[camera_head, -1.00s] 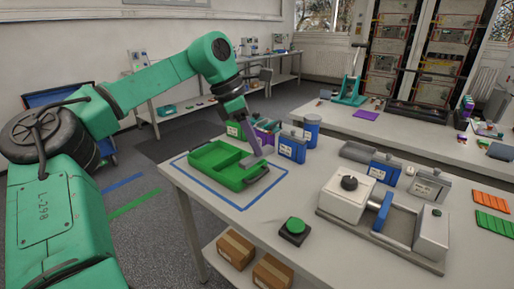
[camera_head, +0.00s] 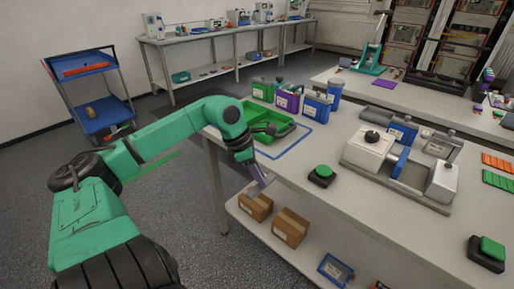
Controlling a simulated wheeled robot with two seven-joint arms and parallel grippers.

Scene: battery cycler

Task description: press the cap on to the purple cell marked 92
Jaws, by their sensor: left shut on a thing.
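My left gripper (camera_head: 251,163) hangs in front of the near-left table edge, pointing down, and is shut on a slim purple piece (camera_head: 263,180). The piece is small and partly hidden, so I cannot tell exactly what it is. A purple block with a white label (camera_head: 287,101) stands on the table behind the green tray (camera_head: 265,138), between a green block (camera_head: 262,92) and a blue block (camera_head: 316,107). The number on its label is too small to read. The gripper is apart from it, nearer to me. My right gripper is not in view.
A white and blue press-like device (camera_head: 368,150) stands on the table (camera_head: 300,172), with a green button (camera_head: 321,171) in front of it. Cardboard boxes (camera_head: 290,228) lie on the shelf below. A blue cart (camera_head: 104,118) stands at the left. Open floor lies left of the table.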

